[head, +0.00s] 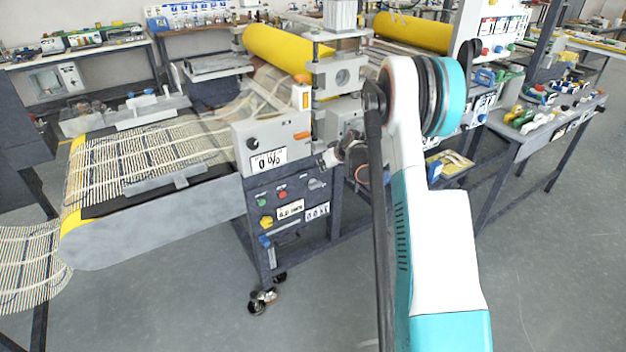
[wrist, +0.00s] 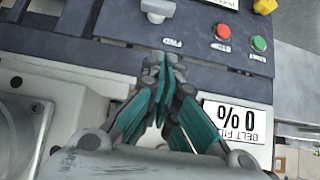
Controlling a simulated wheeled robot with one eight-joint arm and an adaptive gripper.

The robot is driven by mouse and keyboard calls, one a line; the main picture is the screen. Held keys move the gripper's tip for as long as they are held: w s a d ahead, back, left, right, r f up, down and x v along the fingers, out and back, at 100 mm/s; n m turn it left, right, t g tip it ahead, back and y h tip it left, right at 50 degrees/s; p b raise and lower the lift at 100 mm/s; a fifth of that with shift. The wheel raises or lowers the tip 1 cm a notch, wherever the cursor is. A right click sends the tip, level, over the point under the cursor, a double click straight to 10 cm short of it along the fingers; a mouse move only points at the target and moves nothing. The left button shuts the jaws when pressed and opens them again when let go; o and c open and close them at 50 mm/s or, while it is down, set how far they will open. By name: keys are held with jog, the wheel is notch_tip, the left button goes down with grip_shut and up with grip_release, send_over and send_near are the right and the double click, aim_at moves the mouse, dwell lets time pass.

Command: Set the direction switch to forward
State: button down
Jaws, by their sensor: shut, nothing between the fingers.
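The direction switch is a light grey knob on the dark control panel, right of the red button in the head view (head: 317,184). In the wrist view, which shows the panel upside down, the knob (wrist: 157,9) is at the top edge, with a small FWD label between it and my fingers. My gripper (wrist: 166,60) is shut and empty, its teal fingers together, tips apart from the knob in the picture. In the head view my gripper (head: 333,157) is small, just above the switch. The knob's exact setting is too small to tell.
A red button (wrist: 222,31) and a green button (wrist: 259,44) sit beside the switch. A 0% display (wrist: 238,119) is on the grey housing. A yellow knob (head: 266,222) and a conveyor belt (head: 130,160) are nearby. The floor in front is open.

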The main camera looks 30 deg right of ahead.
jog(key=b, duration=0.4)
send_over(315, 185)
notch_tip(315, 185, down, 7)
jog(key=f, duration=0.1)
jog(key=a+f+b, duration=0.1)
jog(key=f, duration=0.1)
jog(key=shift+s+f, duration=0.1)
jog(key=shift+f+b, duration=0.35)
jog(key=shift+f, duration=0.05)
